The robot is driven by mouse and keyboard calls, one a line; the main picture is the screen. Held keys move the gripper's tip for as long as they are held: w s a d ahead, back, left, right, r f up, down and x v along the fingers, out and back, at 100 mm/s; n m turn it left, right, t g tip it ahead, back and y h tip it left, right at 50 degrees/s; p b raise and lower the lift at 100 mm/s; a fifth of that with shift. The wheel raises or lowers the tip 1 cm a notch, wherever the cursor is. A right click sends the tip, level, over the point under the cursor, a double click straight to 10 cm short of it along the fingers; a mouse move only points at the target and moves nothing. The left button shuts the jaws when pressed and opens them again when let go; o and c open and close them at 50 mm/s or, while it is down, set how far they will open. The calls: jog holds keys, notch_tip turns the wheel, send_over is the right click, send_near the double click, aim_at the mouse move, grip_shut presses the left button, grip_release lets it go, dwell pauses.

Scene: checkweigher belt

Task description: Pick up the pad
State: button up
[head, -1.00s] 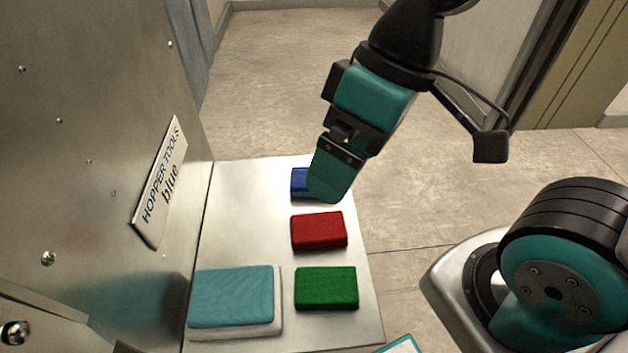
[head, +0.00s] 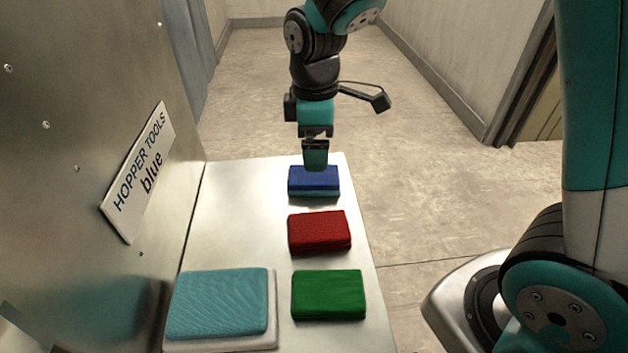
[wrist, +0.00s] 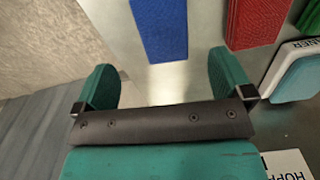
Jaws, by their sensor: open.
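My gripper (head: 316,160) is just above and behind the far end of the blue pad (head: 313,180), pointing down. In the wrist view my gripper (wrist: 162,80) is open, with nothing between its teal fingers, and the blue pad (wrist: 160,25) lies ahead of the gap. The blue pad has a lighter blue lower layer. A red pad (head: 319,231) and a green pad (head: 328,295) lie in a row nearer the head camera. A light-blue pad (head: 218,303) lies on a white tray (head: 272,338) at the left. A sign (head: 140,172) reads "HOPPER TOOLS blue".
The pads lie on a metal shelf (head: 235,215) beside a metal cabinet wall (head: 60,110). The shelf's far left part is bare. In the wrist view the red pad (wrist: 257,22) is right of the blue one. Open floor (head: 430,190) lies right of the shelf.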

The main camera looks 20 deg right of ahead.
aim_at(314, 174)
jog(key=f, duration=0.8)
jog(key=shift+s+a, duration=0.2)
jog(key=shift+c, duration=0.2)
jog(key=c, duration=1)
jog(key=shift+c, duration=0.2)
jog(key=shift+r, duration=0.1)
notch_tip(314, 174, up, 20)
jog(key=p, duration=0.1)
jog(key=shift+p, duration=0.3)
